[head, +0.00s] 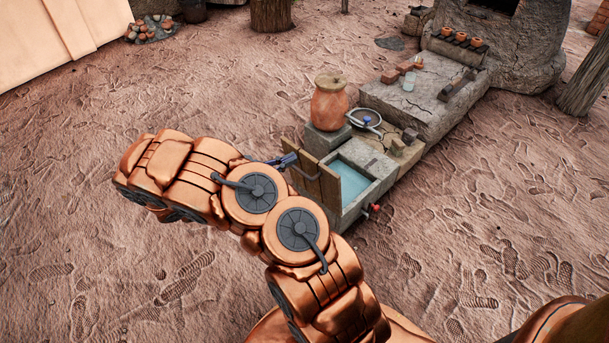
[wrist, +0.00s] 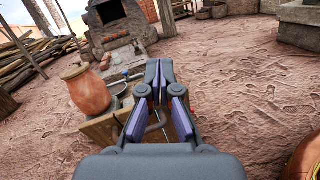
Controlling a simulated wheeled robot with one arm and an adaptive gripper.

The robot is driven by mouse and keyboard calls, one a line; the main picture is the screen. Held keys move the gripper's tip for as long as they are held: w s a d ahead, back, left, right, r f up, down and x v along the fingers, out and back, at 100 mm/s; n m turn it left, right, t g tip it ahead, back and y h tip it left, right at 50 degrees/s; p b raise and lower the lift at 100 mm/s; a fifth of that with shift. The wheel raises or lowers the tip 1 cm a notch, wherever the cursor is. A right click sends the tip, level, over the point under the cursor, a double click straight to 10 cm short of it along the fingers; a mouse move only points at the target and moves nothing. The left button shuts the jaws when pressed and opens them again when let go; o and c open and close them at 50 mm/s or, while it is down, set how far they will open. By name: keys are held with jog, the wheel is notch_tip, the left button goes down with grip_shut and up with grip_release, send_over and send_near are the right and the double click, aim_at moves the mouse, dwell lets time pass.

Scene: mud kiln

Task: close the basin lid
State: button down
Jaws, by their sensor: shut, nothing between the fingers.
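The stone basin (head: 365,206) holds blue water. Its wooden plank lid (head: 322,187) stands open, raised along the basin's left side, with a bent metal handle on its outer face. In the wrist view, part of the lid (wrist: 103,131) shows behind and left of my fingers. My gripper (head: 290,158) is shut and empty at the lid's outer side, close to the handle; I cannot tell whether they touch. The wrist view shows its fingertips (wrist: 159,70) together, and the gripper hides much of the basin there.
A clay jar (head: 329,104) stands on a block behind the lid. A round metal pan (head: 365,121) sits beside it. A red tap (head: 374,209) sticks out of the basin's front. A long stone bench (head: 425,100) leads to the kiln (head: 515,45). Open ground lies left and right.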

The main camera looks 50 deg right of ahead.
aim_at(310, 160)
jog(key=w+a+f+n+t+h+b, duration=0.1)
jog(key=w+f+n+t+b, duration=0.15)
jog(key=f, duration=0.55)
jog(key=w+a+f+n+t+b, duration=0.1)
jog(key=w+f+n+t+b, duration=0.15)
jog(key=f, duration=0.55)
jog(key=shift+n, duration=0.4)
jog(key=d+b, duration=0.1)
jog(key=d, duration=0.3)
jog(key=d+r+b, duration=0.1)
jog(key=d+b, duration=0.1)
jog(key=d, duration=0.2)
jog(key=d+r+b, duration=0.1)
jog(key=d+b, duration=0.1)
jog(key=d, duration=0.2)
jog(key=shift+s+d, duration=0.2)
jog(key=shift+d, duration=0.1)
jog(key=shift+d+r, duration=0.2)
jog(key=shift+d, duration=0.15)
